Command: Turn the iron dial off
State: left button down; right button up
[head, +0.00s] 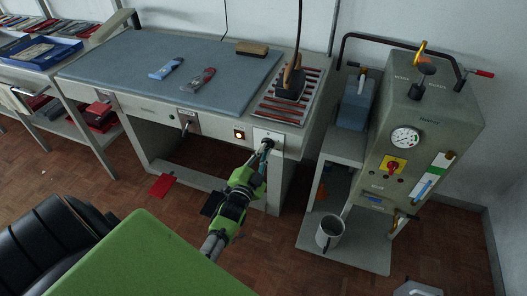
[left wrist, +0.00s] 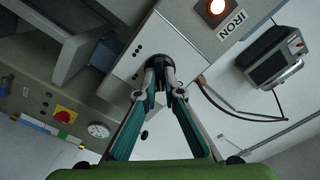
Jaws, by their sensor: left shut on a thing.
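The iron dial (left wrist: 157,64) is a small black knob on a pale plate on the table's front panel; in the head view it is mostly hidden by my left gripper (head: 265,150). In the left wrist view my left gripper (left wrist: 160,82) is shut on the dial, with its fingertips either side of it. The dial's pointer and setting cannot be made out. A lit lamp (head: 239,134) is left of the dial; it also shows in the left wrist view (left wrist: 216,8), beside the word IRON. My right gripper is not in view.
The iron (head: 291,82) stands on a slatted rest (head: 271,108) at the table's right end. Right of the table is a steam unit (head: 432,112) with a gauge (head: 405,138) and a red switch (head: 393,167). A mug (head: 329,232) stands on its low shelf.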

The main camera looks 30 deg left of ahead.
pick_arm(q)
jog(key=shift+f+n+p, duration=0.1)
jog(key=shift+n+p, duration=0.3)
jog(key=shift+n, duration=4.2)
jog(key=c, duration=2.2)
grip_release()
jog(key=shift+o, duration=0.2)
jog(key=shift+s, duration=0.1)
jog(key=v, duration=1.2)
